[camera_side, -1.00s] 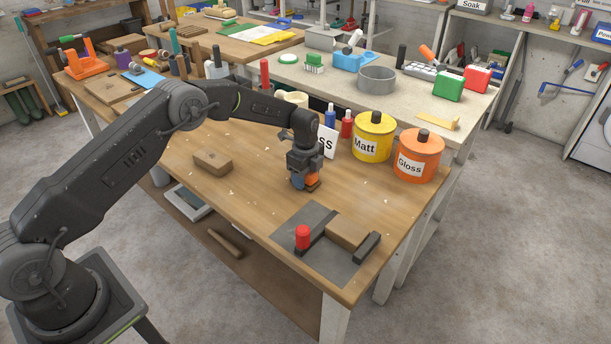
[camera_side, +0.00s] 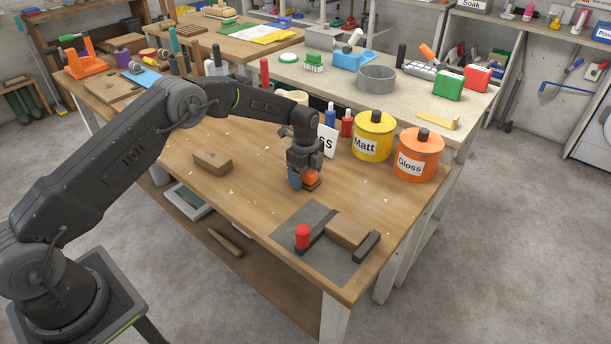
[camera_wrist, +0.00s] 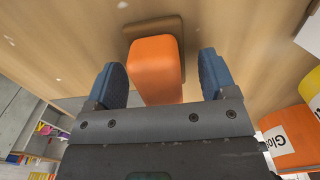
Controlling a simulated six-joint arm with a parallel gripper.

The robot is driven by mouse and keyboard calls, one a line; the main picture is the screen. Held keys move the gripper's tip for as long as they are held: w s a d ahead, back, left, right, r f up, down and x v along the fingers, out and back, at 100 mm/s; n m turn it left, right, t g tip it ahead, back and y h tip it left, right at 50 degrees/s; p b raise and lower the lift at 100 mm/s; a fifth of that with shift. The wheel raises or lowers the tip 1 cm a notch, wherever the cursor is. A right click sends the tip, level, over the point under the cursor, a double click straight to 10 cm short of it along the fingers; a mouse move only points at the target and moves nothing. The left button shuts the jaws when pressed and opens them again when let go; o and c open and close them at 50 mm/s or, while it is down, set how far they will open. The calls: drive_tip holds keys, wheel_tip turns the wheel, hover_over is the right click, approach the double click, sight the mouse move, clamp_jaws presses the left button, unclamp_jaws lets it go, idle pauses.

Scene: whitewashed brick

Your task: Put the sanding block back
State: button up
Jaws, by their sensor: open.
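The sanding block is an orange grip (camera_side: 312,175) on a flat brown base, standing on the wooden bench. In the wrist view, the orange grip (camera_wrist: 155,65) lies between my two blue fingers, with the brown base (camera_wrist: 150,28) showing beyond it. My gripper (camera_side: 303,178) points down over the block and also shows in the wrist view (camera_wrist: 163,72). It is open, with a visible gap between each finger and the orange grip. In the side view the gripper hides part of the block.
A dark grey mat (camera_side: 285,240) at the bench's front right holds a brown block (camera_side: 346,230), a dark bar and a red knob (camera_side: 302,236). Another brown block (camera_side: 212,160) lies left. Yellow (camera_side: 373,137) and orange (camera_side: 418,155) tins stand right of my gripper.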

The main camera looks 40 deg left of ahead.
drive_tip(key=s+r+n+t, duration=0.1)
drive_tip(key=s+r+n, duration=0.15)
drive_tip(key=r, duration=0.95)
drive_tip(key=s+r+n, duration=0.2)
drive_tip(key=s+r, duration=0.2)
drive_tip(key=r, duration=0.7)
drive_tip(key=s+d+r+n+t, duration=0.15)
drive_tip(key=s+r+n, duration=0.3)
drive_tip(key=s, duration=0.55)
drive_tip(key=s+r+n+t, duration=0.2)
drive_tip(key=s+r+n, duration=0.25)
drive_tip(key=s, duration=0.55)
drive_tip(key=s+f+n+t, duration=0.1)
drive_tip(key=s+f+n, duration=0.2)
drive_tip(key=s, duration=0.9)
drive_tip(key=shift+d+n, duration=0.4)
drive_tip(key=shift+n, duration=0.35)
